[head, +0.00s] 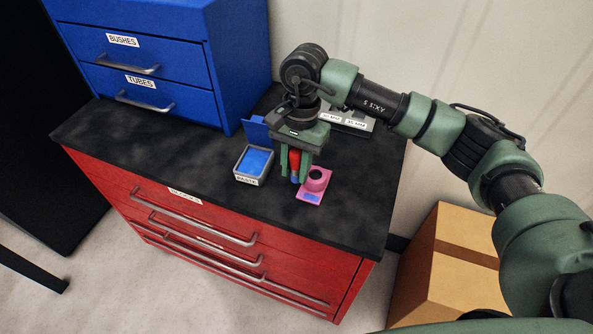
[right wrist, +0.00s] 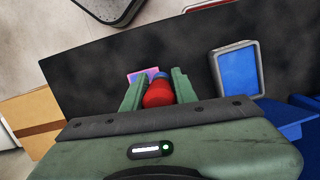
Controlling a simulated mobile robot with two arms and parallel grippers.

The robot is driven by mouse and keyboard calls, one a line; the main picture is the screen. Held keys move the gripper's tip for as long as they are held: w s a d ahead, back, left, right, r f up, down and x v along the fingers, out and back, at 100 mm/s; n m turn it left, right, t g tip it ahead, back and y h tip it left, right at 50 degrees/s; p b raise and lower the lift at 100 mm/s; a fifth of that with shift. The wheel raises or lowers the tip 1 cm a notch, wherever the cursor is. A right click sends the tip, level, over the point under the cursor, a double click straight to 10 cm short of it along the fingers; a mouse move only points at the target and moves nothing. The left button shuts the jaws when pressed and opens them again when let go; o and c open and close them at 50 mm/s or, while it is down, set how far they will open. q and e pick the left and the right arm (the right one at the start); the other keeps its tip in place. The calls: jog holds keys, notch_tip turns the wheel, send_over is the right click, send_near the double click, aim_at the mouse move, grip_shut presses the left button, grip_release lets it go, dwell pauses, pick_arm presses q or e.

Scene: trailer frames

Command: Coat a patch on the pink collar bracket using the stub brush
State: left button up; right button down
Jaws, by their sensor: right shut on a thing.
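The pink collar bracket (head: 319,179) lies on the black cabinet top, with its round collar upward. A blue patch (head: 312,197) shows on the near part of its base plate. My right gripper (head: 295,172) points down just left of the collar, shut on the red stub brush (head: 294,160). The brush has a blue tip (head: 294,179); I cannot tell whether it touches the bracket. In the right wrist view the red brush (right wrist: 158,94) sits between the fingers and hides most of the bracket (right wrist: 131,76). My left gripper is not in view.
An open paste tin (head: 240,178) of blue paste stands left of the gripper, its blue lid (head: 256,130) raised. A blue drawer unit (head: 165,60) stands at back left. A grey labelled object (head: 350,122) lies behind the gripper. The front of the black top (head: 200,160) is clear.

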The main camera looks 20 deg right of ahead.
aim_at(295, 154)
jog(key=shift+w+a+r, duration=0.1)
jog(key=shift+w+r, duration=0.05)
jog(key=shift+r, duration=0.75)
jog(key=shift+r+p, duration=0.4)
jog(key=shift+r, duration=0.1)
